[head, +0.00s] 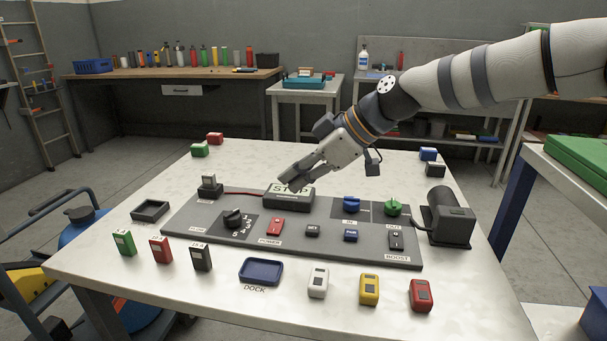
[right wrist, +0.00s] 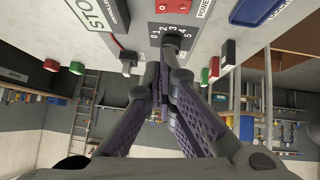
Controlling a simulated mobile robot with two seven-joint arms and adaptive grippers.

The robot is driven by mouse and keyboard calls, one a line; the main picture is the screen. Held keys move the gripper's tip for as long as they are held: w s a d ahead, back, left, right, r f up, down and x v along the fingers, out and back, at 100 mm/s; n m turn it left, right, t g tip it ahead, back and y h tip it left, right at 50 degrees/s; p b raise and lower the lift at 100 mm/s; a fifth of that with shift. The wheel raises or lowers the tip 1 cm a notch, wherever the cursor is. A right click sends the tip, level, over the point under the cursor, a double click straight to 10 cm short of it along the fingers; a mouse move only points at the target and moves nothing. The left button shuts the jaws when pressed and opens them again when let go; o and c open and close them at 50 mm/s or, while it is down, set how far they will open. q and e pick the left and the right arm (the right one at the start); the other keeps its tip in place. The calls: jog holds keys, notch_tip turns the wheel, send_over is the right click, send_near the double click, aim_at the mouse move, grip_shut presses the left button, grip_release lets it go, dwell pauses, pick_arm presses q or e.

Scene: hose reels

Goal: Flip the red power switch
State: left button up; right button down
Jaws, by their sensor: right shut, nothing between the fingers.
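The red power switch (head: 275,227) is a small red rocker on the grey panel (head: 330,240), above a POWER label, between the black dial (head: 233,218) and a black SET button (head: 312,231). My right gripper (head: 291,183) is shut and empty. It points down and left in front of the display box marked STOP (head: 288,197), up and away from the red switch in the picture. In the right wrist view the closed fingertips (right wrist: 172,42) appear over the dial scale. My left gripper is out of view.
A blue dock tray (head: 261,271) and several coloured blocks line the front of the table. The table's front corners are bare.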

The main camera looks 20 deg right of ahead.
aim_at(281, 221)
jog(key=x, duration=0.4)
jog(key=shift+f, duration=0.3)
jog(key=f, duration=0.3)
jog(key=shift+w+a+f+b, duration=0.1)
jog(key=shift+w+b, duration=0.25)
jog(key=shift+w, duration=0.05)
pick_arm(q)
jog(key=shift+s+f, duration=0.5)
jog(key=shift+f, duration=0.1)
pick_arm(e)
jog(key=shift+f, duration=0.35)
jog(key=shift+w+d+f, duration=0.2)
jog(key=shift+f, duration=0.5)
jog(key=shift+r, duration=0.15)
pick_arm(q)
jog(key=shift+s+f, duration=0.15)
